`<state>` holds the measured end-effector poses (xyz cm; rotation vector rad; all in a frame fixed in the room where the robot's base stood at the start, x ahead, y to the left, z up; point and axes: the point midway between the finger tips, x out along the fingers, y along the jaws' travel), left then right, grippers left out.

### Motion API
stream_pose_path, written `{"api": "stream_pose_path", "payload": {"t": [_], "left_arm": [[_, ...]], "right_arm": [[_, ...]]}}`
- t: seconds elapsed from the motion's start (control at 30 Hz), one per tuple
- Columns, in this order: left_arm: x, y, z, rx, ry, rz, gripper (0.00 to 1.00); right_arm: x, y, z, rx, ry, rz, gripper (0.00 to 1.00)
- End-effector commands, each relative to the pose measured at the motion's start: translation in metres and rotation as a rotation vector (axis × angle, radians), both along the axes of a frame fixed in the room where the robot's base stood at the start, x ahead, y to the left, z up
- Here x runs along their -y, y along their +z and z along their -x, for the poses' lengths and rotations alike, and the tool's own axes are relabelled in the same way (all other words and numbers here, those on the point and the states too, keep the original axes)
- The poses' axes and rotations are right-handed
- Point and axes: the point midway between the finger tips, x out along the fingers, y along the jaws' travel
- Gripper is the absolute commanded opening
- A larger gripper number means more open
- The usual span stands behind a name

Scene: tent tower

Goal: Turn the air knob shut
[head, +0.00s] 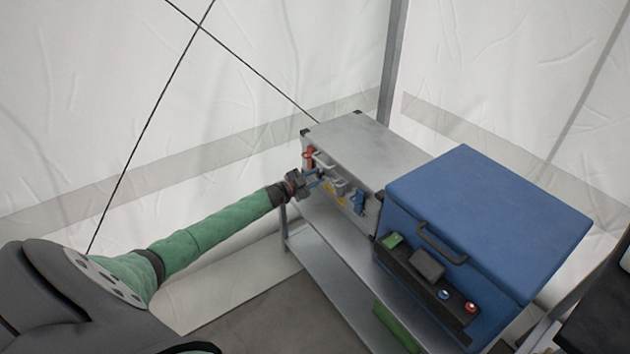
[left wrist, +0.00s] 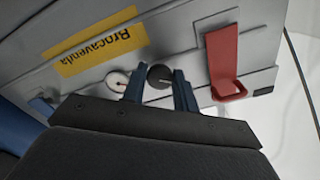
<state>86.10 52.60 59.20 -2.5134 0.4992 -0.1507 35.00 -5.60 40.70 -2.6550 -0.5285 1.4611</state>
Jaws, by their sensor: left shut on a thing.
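The air knob (left wrist: 160,76) is a round black knob with a light mark on the front of the grey metal case (head: 352,145). My left gripper (head: 316,180) reaches the case front from the left. In the left wrist view its blue fingers (left wrist: 160,90) stand one on each side of the knob, shut on it. In the head view the gripper hides the knob. My right gripper is not in view.
Beside the knob are a white gauge (left wrist: 117,81), a yellow label (left wrist: 97,42) and a red latch (left wrist: 225,62). A blue box (head: 490,210) stands right of the case on a metal shelf (head: 330,262). White tent walls stand close behind.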

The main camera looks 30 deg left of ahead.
Motion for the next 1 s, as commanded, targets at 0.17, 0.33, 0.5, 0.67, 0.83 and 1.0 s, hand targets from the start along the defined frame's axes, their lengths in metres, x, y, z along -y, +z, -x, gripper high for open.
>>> {"api": "stream_pose_path", "payload": {"t": [0.17, 0.33, 0.5, 0.67, 0.83, 1.0], "left_arm": [[0.000, -0.003, 0.001, 0.064, 0.000, -0.155, 0.06], [0.000, -0.004, 0.000, 0.125, -0.001, -0.304, 0.06], [0.000, -0.003, 0.000, 0.187, -0.001, -0.453, 0.06], [-0.001, -0.003, 0.000, 0.243, -0.001, -0.588, 0.06], [0.000, -0.003, 0.001, 0.295, -0.002, -0.714, 0.06], [-0.001, -0.003, 0.001, 0.334, -0.001, -0.813, 0.06]], "right_arm": [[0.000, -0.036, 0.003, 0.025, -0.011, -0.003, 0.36], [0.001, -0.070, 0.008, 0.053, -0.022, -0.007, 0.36], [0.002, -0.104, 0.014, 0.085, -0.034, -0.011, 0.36], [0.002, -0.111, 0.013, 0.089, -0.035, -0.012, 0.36], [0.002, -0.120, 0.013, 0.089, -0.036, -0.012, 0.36], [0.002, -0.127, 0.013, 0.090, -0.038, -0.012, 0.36]]}}
